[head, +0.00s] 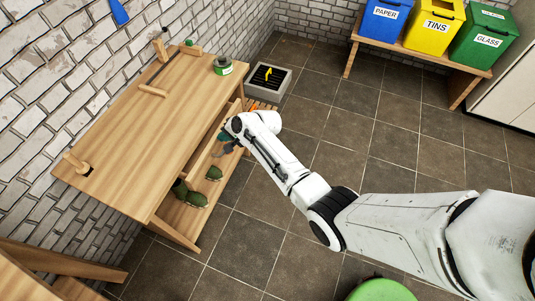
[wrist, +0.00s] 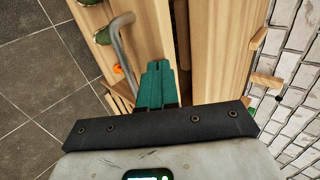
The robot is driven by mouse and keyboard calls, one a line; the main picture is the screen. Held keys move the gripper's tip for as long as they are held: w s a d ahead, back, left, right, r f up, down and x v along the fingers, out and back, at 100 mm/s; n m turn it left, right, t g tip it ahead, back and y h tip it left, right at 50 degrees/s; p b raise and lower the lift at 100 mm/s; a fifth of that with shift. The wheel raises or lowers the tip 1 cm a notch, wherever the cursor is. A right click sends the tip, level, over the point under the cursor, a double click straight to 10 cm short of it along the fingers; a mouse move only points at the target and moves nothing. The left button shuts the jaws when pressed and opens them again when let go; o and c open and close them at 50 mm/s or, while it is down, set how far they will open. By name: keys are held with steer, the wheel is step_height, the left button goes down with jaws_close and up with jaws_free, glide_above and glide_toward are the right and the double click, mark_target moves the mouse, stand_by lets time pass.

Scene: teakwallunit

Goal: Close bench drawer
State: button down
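The wooden bench (head: 150,120) stands along the brick wall at the left in the head view. Its drawer (head: 206,152) shows as a pale strip below the front edge of the top and appears pulled out. My gripper (head: 222,138) is at the drawer. In the wrist view its teal fingers (wrist: 158,70) are together, beside the handle, with nothing visible between them. Contact with the drawer cannot be told.
Green objects (head: 196,199) sit on the bench's lower shelf. A green-banded tin (head: 223,66) stands on the top. A grey crate (head: 268,79) is on the floor beyond the bench. Bins (head: 433,26) stand on a far table.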

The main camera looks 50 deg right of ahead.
mark_target(216, 133)
steer(key=shift+w+a+b, duration=0.3)
steer(key=shift+w, duration=0.5)
steer(key=shift+w+a+b, duration=0.25)
steer(key=shift+w+b, duration=0.05)
steer(key=shift+w, duration=0.45)
steer(key=shift+f, duration=0.1)
